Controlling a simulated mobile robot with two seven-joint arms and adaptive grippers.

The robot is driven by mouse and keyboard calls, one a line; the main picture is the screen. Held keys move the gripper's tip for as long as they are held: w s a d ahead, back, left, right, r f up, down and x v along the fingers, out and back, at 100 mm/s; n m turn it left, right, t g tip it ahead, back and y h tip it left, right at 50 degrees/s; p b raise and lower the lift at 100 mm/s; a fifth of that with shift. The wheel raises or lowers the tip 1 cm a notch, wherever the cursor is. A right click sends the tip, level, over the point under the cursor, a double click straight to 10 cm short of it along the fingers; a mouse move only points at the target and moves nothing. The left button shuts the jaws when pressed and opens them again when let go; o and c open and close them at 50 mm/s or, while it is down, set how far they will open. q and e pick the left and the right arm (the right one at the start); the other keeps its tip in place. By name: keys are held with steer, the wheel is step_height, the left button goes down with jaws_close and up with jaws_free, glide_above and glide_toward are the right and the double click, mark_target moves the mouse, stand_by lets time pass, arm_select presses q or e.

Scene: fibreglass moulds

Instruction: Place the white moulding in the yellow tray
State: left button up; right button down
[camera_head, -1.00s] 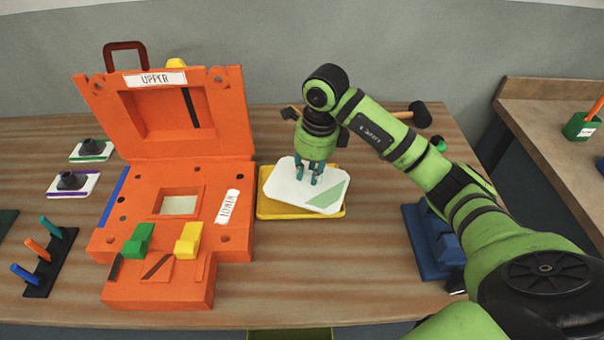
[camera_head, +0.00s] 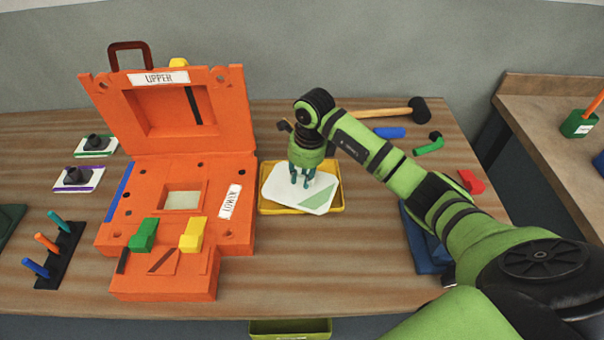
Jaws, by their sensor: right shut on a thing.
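The white moulding (camera_head: 283,193) is a flat white plate with a green corner. It lies at a slant over the yellow tray (camera_head: 265,208), within or just above its rim; I cannot tell whether it touches the tray floor. My right gripper (camera_head: 304,184) points down and is shut on the moulding near its upper middle. The arm comes in from the right and hides part of the tray's back edge. My left gripper is not in view.
The open orange mould (camera_head: 240,165) stands just left of the tray. A mallet (camera_head: 415,110), a blue piece (camera_head: 390,132), a green piece (camera_head: 430,145) and a red piece (camera_head: 470,181) lie to the right. A pen rack (camera_head: 58,258) is at far left. Table in front of the tray is clear.

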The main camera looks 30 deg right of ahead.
steer(key=c, duration=1.1)
jaws_free()
steer(key=shift+o, duration=0.2)
steer(key=shift+r+p, duration=0.2)
steer(key=shift+p, duration=0.1)
steer(key=shift+d+r+b, duration=0.1)
steer(key=shift+r+b, duration=0.2)
step_height(320, 180, up, 11)
steer(key=s+b, duration=0.1)
steer(key=b, duration=0.2)
steer(key=shift+d, duration=0.4)
